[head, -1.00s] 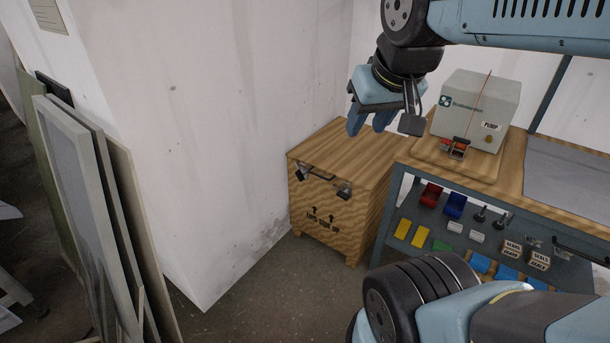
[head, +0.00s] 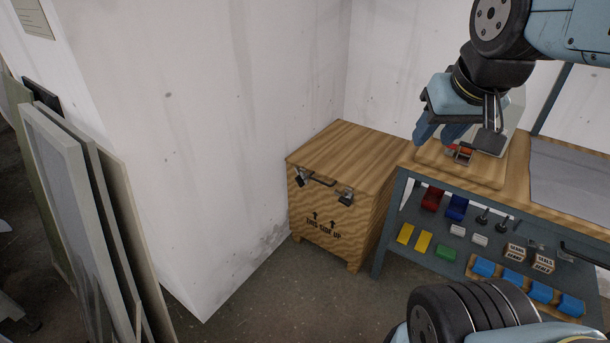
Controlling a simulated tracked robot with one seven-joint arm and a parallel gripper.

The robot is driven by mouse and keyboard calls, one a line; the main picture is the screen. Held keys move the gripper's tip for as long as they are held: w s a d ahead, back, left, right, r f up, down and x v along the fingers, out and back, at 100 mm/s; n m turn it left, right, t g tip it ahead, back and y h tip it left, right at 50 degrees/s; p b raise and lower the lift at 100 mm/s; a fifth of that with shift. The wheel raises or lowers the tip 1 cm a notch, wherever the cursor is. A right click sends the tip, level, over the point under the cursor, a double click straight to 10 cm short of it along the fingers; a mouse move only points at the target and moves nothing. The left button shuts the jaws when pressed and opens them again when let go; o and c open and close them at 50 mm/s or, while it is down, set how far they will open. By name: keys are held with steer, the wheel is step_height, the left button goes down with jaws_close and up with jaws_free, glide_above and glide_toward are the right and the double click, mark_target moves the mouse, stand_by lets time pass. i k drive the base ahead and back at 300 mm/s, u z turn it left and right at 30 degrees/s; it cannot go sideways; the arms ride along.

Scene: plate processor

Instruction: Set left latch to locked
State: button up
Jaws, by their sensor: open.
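A wooden crate (head: 338,218) stands against the wall, its lid down. Two small dark metal latches are on its upper front edge, a left one (head: 301,178) and a right one (head: 345,195), with a dark handle between them. Their lock state is too small to read. My gripper (head: 440,133) is open and empty, its blue fingers pointing down. It is to the right of the crate, above the left end of the workbench (head: 520,222). A small red and black fitting (head: 462,153) shows close beside the fingers, in front of the grey box (head: 514,110), which my arm mostly hides.
The bench's lower shelf holds red and blue bins (head: 432,198) and several small blocks. Framed panels (head: 75,200) lean at the left. The crate top and the floor before it are clear.

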mark_target(300, 179)
steer(key=z, duration=0.05)
steer(key=i, duration=1)
steer(key=u, duration=0.05)
